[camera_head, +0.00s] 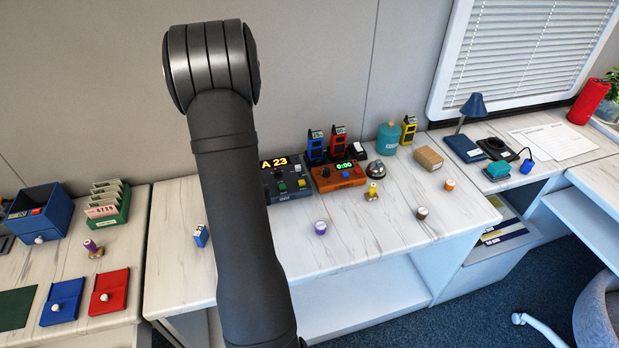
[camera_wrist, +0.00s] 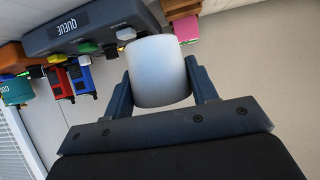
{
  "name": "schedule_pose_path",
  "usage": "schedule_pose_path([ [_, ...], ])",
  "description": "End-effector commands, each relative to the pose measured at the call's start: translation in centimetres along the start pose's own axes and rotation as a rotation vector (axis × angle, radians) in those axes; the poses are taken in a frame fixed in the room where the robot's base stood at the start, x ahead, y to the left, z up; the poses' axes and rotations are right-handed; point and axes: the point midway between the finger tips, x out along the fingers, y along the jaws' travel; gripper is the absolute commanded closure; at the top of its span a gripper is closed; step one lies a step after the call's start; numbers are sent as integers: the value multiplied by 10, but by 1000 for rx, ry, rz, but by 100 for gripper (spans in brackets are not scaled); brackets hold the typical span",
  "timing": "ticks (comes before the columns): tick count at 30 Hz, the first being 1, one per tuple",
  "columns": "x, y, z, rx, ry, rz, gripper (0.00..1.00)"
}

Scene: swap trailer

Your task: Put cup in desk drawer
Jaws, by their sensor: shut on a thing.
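A plain white cup (camera_wrist: 158,72) is between the two fingers of my gripper (camera_wrist: 161,88) in the wrist view. The gripper is shut on it, with a finger against each side. The cup appears tipped over relative to the room, and its opening cannot be made out. In the head view my arm rises across the middle, and the gripper and cup do not show.
A QUEUE console (camera_head: 283,184), an orange timer box (camera_head: 338,178), a bell (camera_head: 376,170) and small coloured cylinders stand on the marble-look desk (camera_head: 390,262). A blue lamp (camera_head: 473,107) stands at right. Blue and red trays (camera_head: 108,292) lie at left. The front right of the desktop has clear room.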

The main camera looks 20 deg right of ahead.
Motion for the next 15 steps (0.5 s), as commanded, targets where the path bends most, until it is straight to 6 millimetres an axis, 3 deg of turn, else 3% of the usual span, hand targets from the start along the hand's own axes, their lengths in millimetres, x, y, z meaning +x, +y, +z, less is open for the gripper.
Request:
schedule_pose_path([
  [9,-53,130,-1,138,3,256,72],
  [15,-91,188,7,209,1,387,72],
])
